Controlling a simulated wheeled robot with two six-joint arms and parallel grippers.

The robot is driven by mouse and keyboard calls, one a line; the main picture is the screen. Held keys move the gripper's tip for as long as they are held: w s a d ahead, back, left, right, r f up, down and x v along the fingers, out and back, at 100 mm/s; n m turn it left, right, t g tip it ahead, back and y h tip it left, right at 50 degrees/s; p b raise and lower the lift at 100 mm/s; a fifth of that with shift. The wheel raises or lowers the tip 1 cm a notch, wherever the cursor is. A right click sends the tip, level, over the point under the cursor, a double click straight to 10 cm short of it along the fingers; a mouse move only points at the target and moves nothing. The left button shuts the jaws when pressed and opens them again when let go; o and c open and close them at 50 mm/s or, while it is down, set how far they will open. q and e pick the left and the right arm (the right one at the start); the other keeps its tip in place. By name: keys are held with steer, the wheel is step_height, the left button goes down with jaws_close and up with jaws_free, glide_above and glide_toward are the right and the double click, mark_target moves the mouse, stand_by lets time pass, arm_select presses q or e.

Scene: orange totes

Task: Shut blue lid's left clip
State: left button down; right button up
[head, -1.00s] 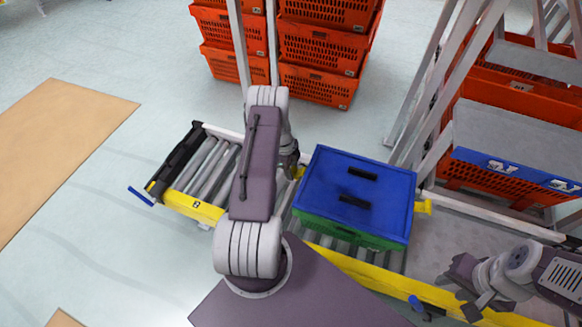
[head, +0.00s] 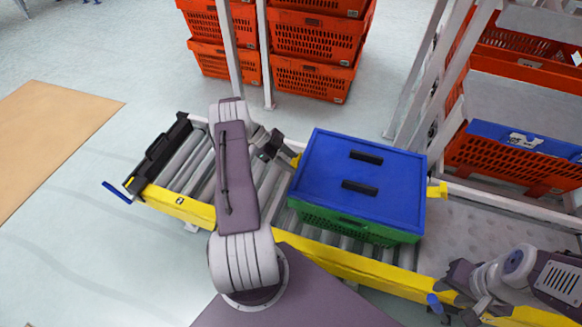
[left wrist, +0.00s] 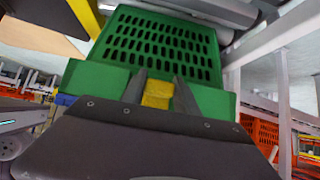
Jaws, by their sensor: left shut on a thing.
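The blue lid (head: 335,170) with two black handles lies on the green crate (head: 345,226), which stands on the roller conveyor. The left yellow clip (head: 296,160) sticks out at the lid's left side. My left gripper (head: 283,153) reaches it from the left. In the left wrist view my left gripper (left wrist: 158,90) is shut on the yellow clip (left wrist: 157,94), in front of the green crate's slotted wall (left wrist: 150,45). The right yellow clip (head: 437,190) juts out from the other side. My right gripper (head: 462,295) is at the lower right, apart from the crate; its finger opening is unclear.
The roller conveyor (head: 200,209) has a yellow side rail and a black end stop (head: 158,155). Orange totes (head: 315,55) are stacked behind it, beyond grey posts. A rack with more orange totes (head: 505,150) stands at the right. Floor at the left is open.

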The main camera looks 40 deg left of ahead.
arm_select(q)
steer(key=shift+d, duration=0.1)
stand_by(0.3)
steer(key=c, duration=0.9)
jaws_free()
steer(key=p+v, duration=0.1)
steer(key=v, duration=0.8)
steer(key=shift+f, duration=0.1)
